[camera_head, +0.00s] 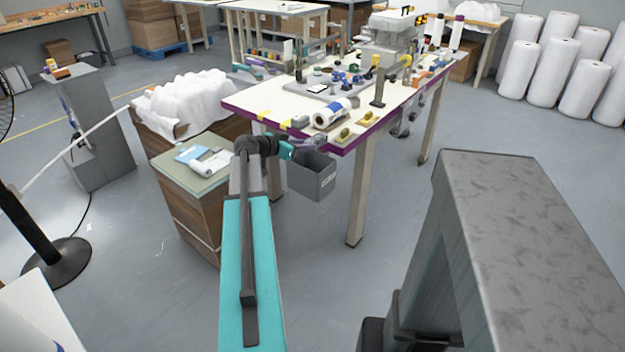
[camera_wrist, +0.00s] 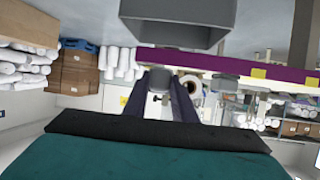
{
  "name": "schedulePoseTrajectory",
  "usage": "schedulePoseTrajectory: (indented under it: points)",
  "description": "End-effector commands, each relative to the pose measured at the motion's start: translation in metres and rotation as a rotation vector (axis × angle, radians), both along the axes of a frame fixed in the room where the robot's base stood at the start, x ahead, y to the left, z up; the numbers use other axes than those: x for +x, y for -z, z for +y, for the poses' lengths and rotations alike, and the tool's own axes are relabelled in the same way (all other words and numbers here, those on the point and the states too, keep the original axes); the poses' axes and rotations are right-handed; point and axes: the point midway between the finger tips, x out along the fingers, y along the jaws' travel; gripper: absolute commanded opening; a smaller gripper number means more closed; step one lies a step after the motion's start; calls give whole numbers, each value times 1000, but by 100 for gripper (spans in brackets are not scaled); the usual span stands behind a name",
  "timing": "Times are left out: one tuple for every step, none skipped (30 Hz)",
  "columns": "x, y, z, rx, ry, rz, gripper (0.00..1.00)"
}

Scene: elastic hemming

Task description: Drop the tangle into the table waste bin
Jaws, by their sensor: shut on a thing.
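The grey table waste bin (camera_head: 312,178) hangs at the near corner of the worktable, below its purple edge. The wrist view is upside down; the bin (camera_wrist: 178,28) shows large at its top. My gripper (camera_head: 308,143) is at the end of my teal arm, above the bin in the head view. In the wrist view my gripper's two dark fingers (camera_wrist: 169,88) are closed around a small grey thing (camera_wrist: 160,82), probably the tangle. It is too small and dark for its shape to be clear. I cannot tell whether it is directly over the bin opening.
The worktable (camera_head: 262,97) has a thread roll (camera_head: 333,114), several spools and a sewing machine (camera_head: 390,38) on it. A cabinet (camera_head: 187,185) stands left of my arm, with a box of white cloth (camera_head: 187,100) behind. Table legs stand near the bin.

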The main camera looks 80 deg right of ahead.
Motion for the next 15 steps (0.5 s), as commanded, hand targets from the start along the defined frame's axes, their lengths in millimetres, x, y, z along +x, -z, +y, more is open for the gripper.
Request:
schedulePoseTrajectory:
  points:
    - [0, 5, 0, 1, 0, 1, 3]
    - [0, 7, 0, 0, 0, 0, 3]
    - [0, 10, 0, -1, 0, 1, 3]
    - [0, 12, 0, -1, 0, 1, 3]
    - [0, 13, 0, -1, 0, 1, 3]
    - [0, 15, 0, -1, 0, 1, 3]
    - [0, 16, 0, -1, 0, 1, 3]
    - [0, 17, 0, -1, 0, 1, 3]
    - [0, 18, 0, -1, 1, 1, 3]
    - [0, 19, 0, -1, 1, 1, 3]
    - [0, 19, 0, -1, 1, 1, 3]
    - [-1, 19, 0, -1, 1, 1, 3]
    - [-1, 19, 0, -1, 1, 1, 3]
    - [-1, 19, 0, -1, 1, 0, 3]
    - [-1, 19, 0, -1, 1, 0, 3]
